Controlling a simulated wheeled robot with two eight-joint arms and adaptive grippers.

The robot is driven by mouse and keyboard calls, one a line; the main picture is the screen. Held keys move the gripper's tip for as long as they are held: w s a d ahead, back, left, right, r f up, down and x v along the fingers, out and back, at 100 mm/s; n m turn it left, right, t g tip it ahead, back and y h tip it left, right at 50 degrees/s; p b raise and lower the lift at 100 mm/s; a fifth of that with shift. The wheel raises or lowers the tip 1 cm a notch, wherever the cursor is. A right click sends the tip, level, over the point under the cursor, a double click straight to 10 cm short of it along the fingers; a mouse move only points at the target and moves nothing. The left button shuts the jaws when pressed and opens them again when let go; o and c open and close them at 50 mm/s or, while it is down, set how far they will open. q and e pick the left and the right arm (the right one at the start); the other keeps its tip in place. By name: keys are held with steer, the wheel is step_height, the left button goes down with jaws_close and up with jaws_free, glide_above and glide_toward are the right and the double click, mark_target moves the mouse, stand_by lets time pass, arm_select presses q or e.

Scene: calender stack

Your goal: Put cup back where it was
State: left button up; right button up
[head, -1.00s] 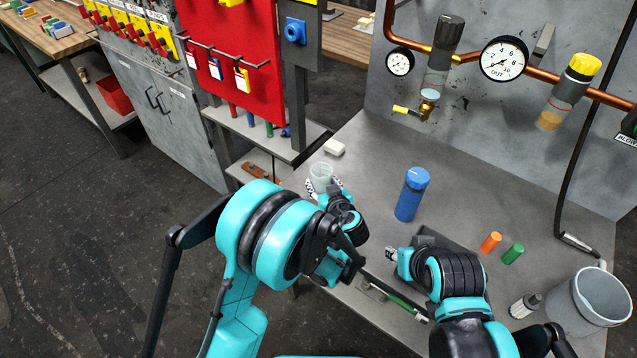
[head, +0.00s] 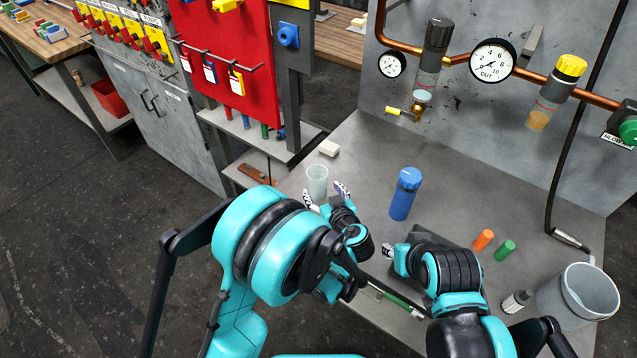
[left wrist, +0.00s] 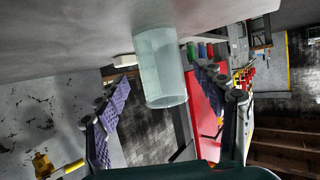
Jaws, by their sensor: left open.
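The cup (head: 317,182), a pale translucent tumbler, stands upright on the grey bench near its left edge. It also shows in the left wrist view (left wrist: 160,68), where the picture is turned over and the cup appears ahead of the spread fingers. My left gripper (head: 326,193) is open just in front of the cup, its two fingers apart and not gripping it. In the left wrist view the left gripper's (left wrist: 165,100) purple-padded fingers show on either side of the cup. My right gripper (head: 388,253) is low over the bench; its fingers are mostly hidden.
A white block (head: 329,149) lies behind the cup. A blue bottle (head: 405,194) stands to the right. Orange (head: 483,240) and green (head: 505,250) cylinders and a large grey mug (head: 580,298) are farther right. The bench between cup and bottle is clear.

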arm_select(q)
steer(key=p+v, duration=0.1)
steer(key=v, duration=0.5)
steer(key=shift+s+d+r, duration=0.1)
steer(key=shift+s+r, duration=0.1)
steer(key=shift+s, duration=0.15)
steer(key=s+a+r+m+g, duration=0.1)
steer(key=s+a+r+g, duration=0.15)
steer(key=a, duration=0.45)
steer(key=s+a+r+m+g, duration=0.1)
steer(key=s+a+r+g, duration=0.15)
steer(key=a, duration=0.55)
steer(key=s+a+r+h, duration=0.2)
steer(key=s+a, duration=0.1)
steer(key=s, duration=0.3)
steer(key=s+a+r+m+h, duration=0.1)
steer(key=s+a+r+h, duration=0.1)
steer(key=s, duration=0.4)
steer(key=shift+s+a+m+g, duration=0.3)
steer(key=shift+a+g, duration=0.1)
steer(key=shift+a, duration=0.25)
